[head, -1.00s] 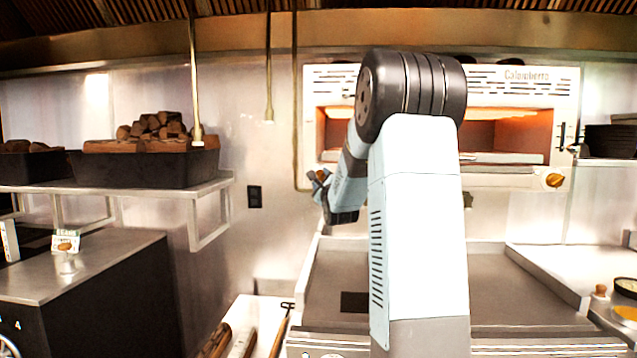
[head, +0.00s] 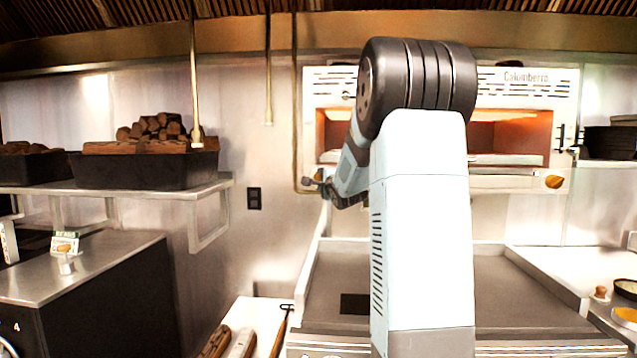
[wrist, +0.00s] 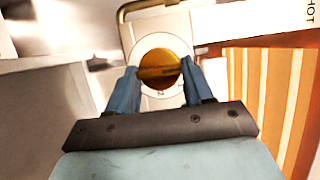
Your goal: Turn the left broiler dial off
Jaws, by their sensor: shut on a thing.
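The left broiler dial (wrist: 160,70) is a round amber knob on a white ring with small marks, seen in the wrist view. Its raised grip bar lies nearly level in that tilted picture. My gripper (wrist: 161,78) has one finger on each side of the knob and is shut on it. In the head view my gripper (head: 322,186) is at the lower left corner of the white broiler (head: 420,84), and the left dial cannot be made out there.
The right dial (head: 554,182) is at the broiler's lower right. The broiler's openings glow orange. A flat griddle (head: 510,290) lies below it. A wall shelf (head: 150,188) with black bins of wood stands at the left. A thin pipe (head: 296,110) runs beside the broiler.

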